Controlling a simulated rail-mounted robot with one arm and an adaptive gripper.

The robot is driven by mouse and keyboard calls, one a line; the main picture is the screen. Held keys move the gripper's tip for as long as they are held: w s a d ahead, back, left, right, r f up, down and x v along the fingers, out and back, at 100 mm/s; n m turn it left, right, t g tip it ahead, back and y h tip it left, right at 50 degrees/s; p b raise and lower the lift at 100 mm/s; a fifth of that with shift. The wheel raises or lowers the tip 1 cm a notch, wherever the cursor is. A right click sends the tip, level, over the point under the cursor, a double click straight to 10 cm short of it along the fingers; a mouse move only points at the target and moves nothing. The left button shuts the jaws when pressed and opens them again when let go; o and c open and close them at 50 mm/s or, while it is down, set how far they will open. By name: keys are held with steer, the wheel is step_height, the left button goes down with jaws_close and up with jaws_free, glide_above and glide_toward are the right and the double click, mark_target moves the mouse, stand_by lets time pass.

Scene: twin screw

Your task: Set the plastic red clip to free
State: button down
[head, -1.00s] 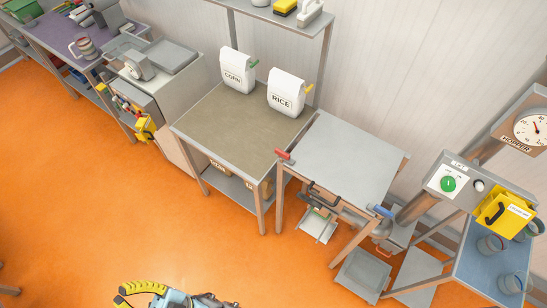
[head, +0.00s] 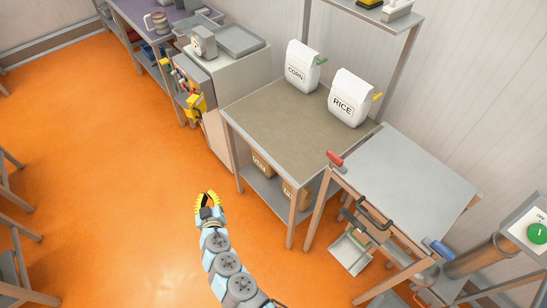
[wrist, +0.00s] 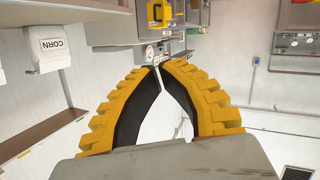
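The red clip (head: 335,158) is a small red piece at the near left corner of the grey metal-topped table in the head view. I cannot tell how it is set. My gripper (head: 207,194) is over the orange floor, left of the table and well apart from the clip. Its yellow ribbed fingers bow outward, and their tips come together in the wrist view (wrist: 157,67). Nothing is held between them. The red clip is not seen in the wrist view.
The grey table (head: 415,180) has a black handle (head: 375,215) and a blue piece (head: 438,249) along its near edge. The brown-topped table (head: 290,130) beside it carries corn (head: 302,67) and rice (head: 348,98) bags. Open orange floor (head: 110,150) lies left.

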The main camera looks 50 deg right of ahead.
steer(key=s+d+m+g+h+b, duration=0.2)
steer(key=s+d+m+g+h, duration=0.15)
steer(key=d, duration=0.55)
steer(key=m+g+h+b, duration=0.6)
steer(key=m+g+h, duration=0.1)
steer(key=m+g, duration=0.55)
glide_toward(328, 153)
steer(key=shift+t+y, duration=0.25)
steer(key=shift+t, duration=0.05)
steer(key=a, duration=0.6)
steer(key=shift+w+r, duration=0.1)
steer(key=shift+r, duration=0.25)
steer(key=d, duration=0.4)
steer(key=s+d+p, duration=0.1)
steer(key=d, duration=0.4)
steer(key=s+d, duration=0.1)
steer(key=d, duration=0.4)
steer(key=shift+w+f+b, duration=0.1)
steer(key=shift+f+b, duration=0.1)
steer(key=shift+b, duration=0.5)
steer(key=shift+r+g, duration=0.1)
steer(key=shift+g, duration=0.3)
